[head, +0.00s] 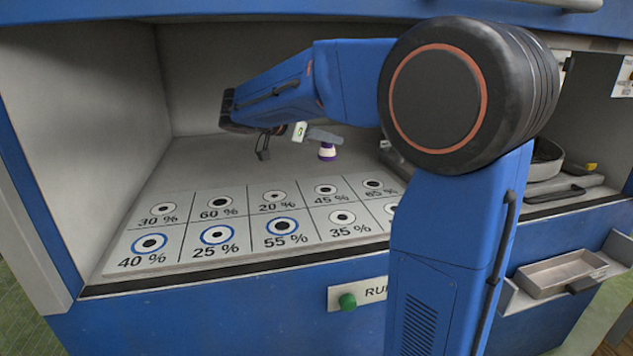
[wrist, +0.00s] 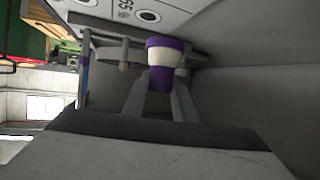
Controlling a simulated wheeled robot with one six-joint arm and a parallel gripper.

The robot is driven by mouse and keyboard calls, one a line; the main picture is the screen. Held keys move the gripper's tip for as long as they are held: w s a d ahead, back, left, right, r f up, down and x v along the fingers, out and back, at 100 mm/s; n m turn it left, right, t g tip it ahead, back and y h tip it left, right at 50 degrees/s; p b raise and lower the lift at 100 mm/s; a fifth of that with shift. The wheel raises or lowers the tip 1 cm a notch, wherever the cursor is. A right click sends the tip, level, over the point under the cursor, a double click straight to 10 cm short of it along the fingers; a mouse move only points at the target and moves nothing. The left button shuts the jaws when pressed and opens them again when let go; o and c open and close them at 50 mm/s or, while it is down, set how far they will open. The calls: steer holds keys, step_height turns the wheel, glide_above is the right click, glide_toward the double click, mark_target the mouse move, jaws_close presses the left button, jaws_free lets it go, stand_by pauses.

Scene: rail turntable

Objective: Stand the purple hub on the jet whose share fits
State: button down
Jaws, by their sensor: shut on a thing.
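The purple hub (head: 327,152) has a white band around its middle. It is held in the air above the back part of the grid of jets. In the wrist view the hub (wrist: 165,62) sits at the tips of my gripper (wrist: 160,85), which is shut on it. The jets lie in two rows of labelled cells. The back row reads 30 % (head: 156,209), 60 % (head: 220,202), 20 % (head: 274,196), 45 % (head: 326,189) and 65 % (head: 373,184). The front row reads 40 % (head: 149,243), 25 % (head: 217,234), 55 % (head: 282,226) and 35 % (head: 342,217); these first three have blue rings.
My arm hides the right end of the front row. A green button (head: 347,301) is on the blue front panel beside a partly hidden label. A grey tray (head: 562,274) sticks out at the right. The bench behind the left jets is clear.

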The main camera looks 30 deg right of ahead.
steer(key=shift+w+f, duration=0.15)
steer(key=shift+f, duration=4.75)
steer(key=shift+f, duration=0.1)
steer(key=c, duration=1.4)
jaws_free()
steer(key=shift+c, duration=0.2)
steer(key=shift+a+r, duration=0.2)
steer(key=v, duration=1.1)
steer(key=shift+a, duration=0.35)
